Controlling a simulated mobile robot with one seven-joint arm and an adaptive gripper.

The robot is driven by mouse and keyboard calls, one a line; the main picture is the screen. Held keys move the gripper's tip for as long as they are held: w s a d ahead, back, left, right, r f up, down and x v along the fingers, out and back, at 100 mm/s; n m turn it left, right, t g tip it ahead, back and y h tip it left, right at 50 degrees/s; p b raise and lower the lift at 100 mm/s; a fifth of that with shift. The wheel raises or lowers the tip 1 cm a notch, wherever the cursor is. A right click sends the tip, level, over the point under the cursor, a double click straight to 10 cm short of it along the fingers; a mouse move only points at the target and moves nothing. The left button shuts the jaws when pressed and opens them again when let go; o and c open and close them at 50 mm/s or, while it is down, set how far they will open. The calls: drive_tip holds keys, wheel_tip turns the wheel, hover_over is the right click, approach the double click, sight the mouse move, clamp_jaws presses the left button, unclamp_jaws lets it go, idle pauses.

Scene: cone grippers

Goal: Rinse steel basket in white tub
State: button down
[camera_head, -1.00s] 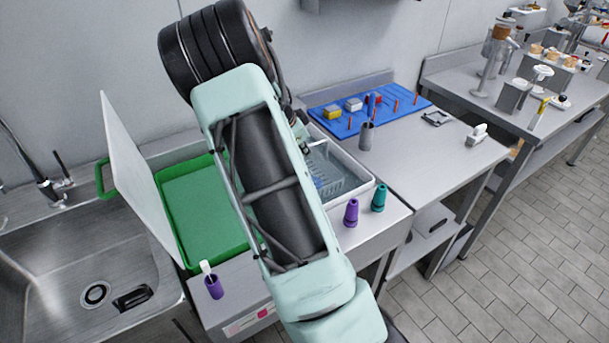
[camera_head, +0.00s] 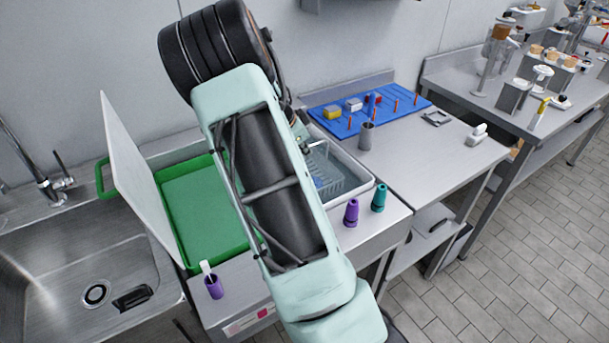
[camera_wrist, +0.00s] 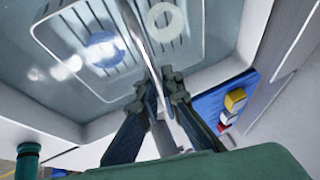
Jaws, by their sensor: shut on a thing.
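The steel basket (camera_head: 345,178) is inside the white tub (camera_head: 366,187), partly hidden by my arm in the head view. In the wrist view, the slotted basket (camera_wrist: 70,35) sits in clear liquid in the tub (camera_wrist: 220,40). A white ring (camera_wrist: 163,20) and a blue ring (camera_wrist: 104,50) show in the basket area. My gripper (camera_wrist: 160,95) is shut on the basket's thin metal handle (camera_wrist: 143,45), above the basket. In the head view my arm hides most of the gripper.
The green tray (camera_head: 203,215) with an upright white board (camera_head: 135,170) is left, beside the sink (camera_head: 70,260). A grey cup (camera_head: 366,137) and blue pegged mat (camera_head: 330,122) are right and behind.

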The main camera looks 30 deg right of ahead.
drive_tip(key=shift+r, duration=0.1)
idle(0.3)
wheel_tip(320, 180, up, 13)
drive_tip(key=p, duration=0.6)
idle(0.7)
idle(1.0)
wheel_tip(320, 180, up, 4)
drive_tip(key=shift+p, duration=1.05)
drive_tip(key=shift+a, duration=0.1)
